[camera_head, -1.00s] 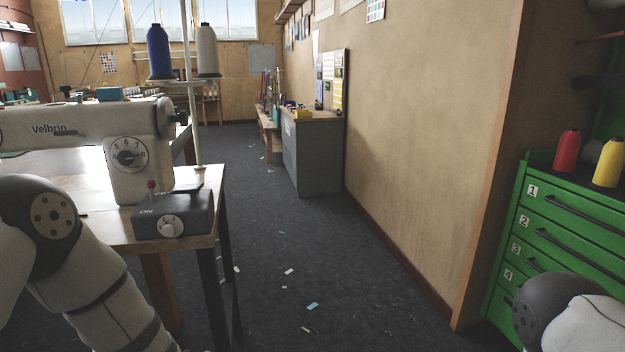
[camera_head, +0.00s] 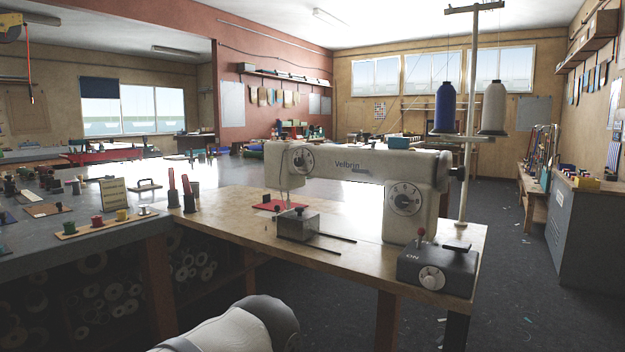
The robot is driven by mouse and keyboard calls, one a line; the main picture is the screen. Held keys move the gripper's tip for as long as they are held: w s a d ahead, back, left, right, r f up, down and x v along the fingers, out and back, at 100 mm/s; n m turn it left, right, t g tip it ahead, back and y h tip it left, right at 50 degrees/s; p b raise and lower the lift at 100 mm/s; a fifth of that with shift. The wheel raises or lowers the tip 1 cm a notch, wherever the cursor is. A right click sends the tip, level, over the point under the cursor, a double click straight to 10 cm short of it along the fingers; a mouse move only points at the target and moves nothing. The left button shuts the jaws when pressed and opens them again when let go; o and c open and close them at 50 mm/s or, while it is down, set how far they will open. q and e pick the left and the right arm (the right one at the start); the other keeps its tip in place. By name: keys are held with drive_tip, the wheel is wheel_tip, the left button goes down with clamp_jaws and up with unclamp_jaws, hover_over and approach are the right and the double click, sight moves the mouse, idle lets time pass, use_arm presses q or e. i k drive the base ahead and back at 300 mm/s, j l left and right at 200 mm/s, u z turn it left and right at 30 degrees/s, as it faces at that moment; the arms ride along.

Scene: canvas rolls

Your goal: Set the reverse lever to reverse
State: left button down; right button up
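The white sewing machine (camera_head: 350,168), marked Velbrin, stands on a wooden table in the head view. A numbered dial (camera_head: 404,198) is on its right-hand column and a smaller dial (camera_head: 302,158) is on its left end. A dark control box (camera_head: 438,268) marked ON sits at the table's right end, with a pale round knob (camera_head: 431,278) and a small red-tipped lever (camera_head: 421,236). A dark knob (camera_head: 457,174) sticks out at the machine's right end. I cannot tell which part is the reverse lever. Neither gripper is in view; only a pale arm link of mine shows at the bottom.
The wooden table top (camera_head: 230,215) also bears a small metal box with two dark rods (camera_head: 330,243) and a red plate (camera_head: 277,204). A thread stand (camera_head: 468,150) holds a blue cone (camera_head: 445,107) and a white cone (camera_head: 494,107). The floor at right (camera_head: 515,260) is mostly clear.

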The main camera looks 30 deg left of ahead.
sight(366, 172)
drive_tip(key=u, duration=0.7)
